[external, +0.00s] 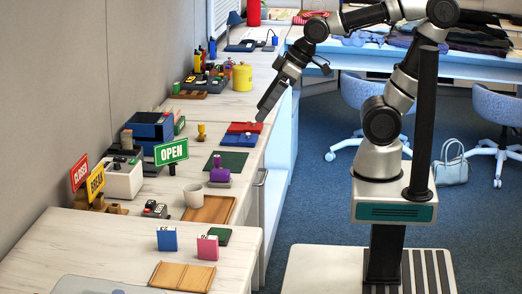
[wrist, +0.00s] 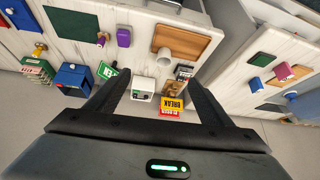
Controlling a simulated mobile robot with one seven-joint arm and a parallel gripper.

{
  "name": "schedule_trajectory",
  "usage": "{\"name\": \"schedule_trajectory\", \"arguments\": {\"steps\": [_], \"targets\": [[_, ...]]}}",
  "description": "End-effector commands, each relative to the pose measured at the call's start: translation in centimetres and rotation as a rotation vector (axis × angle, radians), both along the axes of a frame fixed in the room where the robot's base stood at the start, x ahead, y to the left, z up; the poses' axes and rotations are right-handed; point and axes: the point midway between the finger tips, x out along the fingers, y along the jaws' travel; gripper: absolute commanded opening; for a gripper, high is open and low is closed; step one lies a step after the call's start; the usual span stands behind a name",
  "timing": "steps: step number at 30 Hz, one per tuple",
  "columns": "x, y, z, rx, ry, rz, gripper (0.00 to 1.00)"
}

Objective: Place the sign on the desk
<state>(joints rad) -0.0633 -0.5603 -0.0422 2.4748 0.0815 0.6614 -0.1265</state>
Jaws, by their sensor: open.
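A green OPEN sign (external: 171,152) stands upright on a dark post on the white wood-grain counter (external: 140,232). A red CLOSED sign (external: 80,172) and a yellow BREAK sign (external: 97,183) stand close together at the left, by the wall. In the wrist view the OPEN sign (wrist: 107,71) is partly hidden by a finger, and the BREAK sign (wrist: 172,103) and CLOSED sign (wrist: 171,114) show between the fingers. My gripper (external: 262,114) is open and empty, above the counter's right edge, well beyond the signs. Its fingers (wrist: 156,80) also show in the wrist view.
A white box (external: 124,177), a blue box (external: 149,129), a cup (external: 194,195), a wooden tray (external: 210,209) and a purple stamp (external: 219,172) crowd around the signs. A blue-fronted desk (external: 350,58) with folded clothes stands at the back. The near counter corner has bare room.

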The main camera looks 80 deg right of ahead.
Motion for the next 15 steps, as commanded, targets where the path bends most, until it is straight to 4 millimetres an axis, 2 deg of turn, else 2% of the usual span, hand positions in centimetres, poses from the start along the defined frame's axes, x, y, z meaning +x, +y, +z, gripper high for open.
{"name": "schedule_trajectory", "arguments": {"steps": [1,3,6,9,15], "targets": [[-1.8,-0.6,0.8,-0.010,0.008,-0.027,0.74],[-3.9,-1.3,1.0,-0.020,0.037,-0.063,0.74],[-5.8,-1.9,1.1,-0.033,0.065,-0.094,0.74],[-6.5,-2.1,1.1,-0.037,0.077,-0.109,0.74],[-6.5,-2.1,1.1,-0.036,0.078,-0.108,0.74]]}}
